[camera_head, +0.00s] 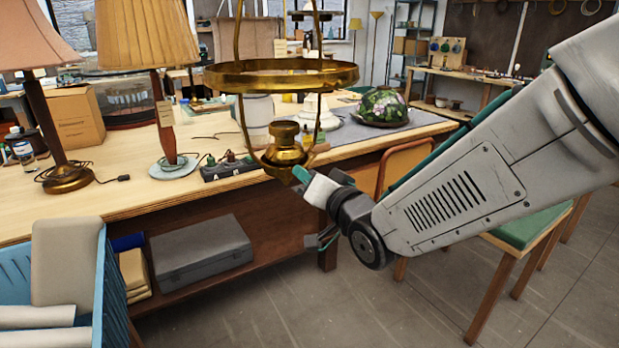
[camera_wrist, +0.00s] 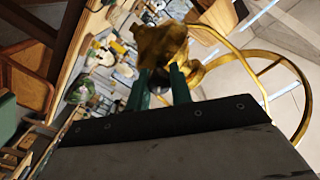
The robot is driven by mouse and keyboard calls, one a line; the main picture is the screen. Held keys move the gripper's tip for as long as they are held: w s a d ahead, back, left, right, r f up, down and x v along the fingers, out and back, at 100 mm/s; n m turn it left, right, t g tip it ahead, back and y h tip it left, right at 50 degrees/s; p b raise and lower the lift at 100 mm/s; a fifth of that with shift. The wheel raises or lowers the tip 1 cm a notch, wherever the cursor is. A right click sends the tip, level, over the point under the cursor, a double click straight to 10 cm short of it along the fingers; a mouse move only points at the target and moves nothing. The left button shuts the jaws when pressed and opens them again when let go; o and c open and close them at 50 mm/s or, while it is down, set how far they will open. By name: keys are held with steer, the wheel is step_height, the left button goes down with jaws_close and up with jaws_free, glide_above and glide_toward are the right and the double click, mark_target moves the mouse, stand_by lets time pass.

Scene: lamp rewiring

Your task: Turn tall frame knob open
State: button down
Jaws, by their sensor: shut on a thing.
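The tall brass frame (camera_head: 282,76) hangs in front of the workbench, with a wide ring and a rounded brass burner (camera_head: 284,150) at its bottom. My gripper (camera_head: 301,174) reaches in from the right, its green fingertips at the burner's lower right side. In the wrist view my gripper (camera_wrist: 160,82) has its two green fingers close together around a small dark knob (camera_wrist: 160,88) in front of the brass body (camera_wrist: 160,46). The knob is mostly hidden by the fingers, and its turn angle cannot be told. The frame's ring (camera_wrist: 295,85) curves at the right there.
Lamps with pleated shades, such as the orange one (camera_head: 147,38), stand on the workbench (camera_head: 120,190) at left. A stained-glass shade (camera_head: 380,106) sits further right. A blue crate (camera_head: 103,290) is at lower left.

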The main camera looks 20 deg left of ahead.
steer(key=m, duration=0.3)
steer(key=shift+f+m, duration=0.1)
steer(key=shift+m, duration=2)
steer(key=c, duration=1.3)
jaws_free()
steer(key=shift+o, duration=0.2)
steer(key=shift+d, duration=0.1)
steer(key=v, duration=0.7)
steer(key=shift+s+d, duration=0.25)
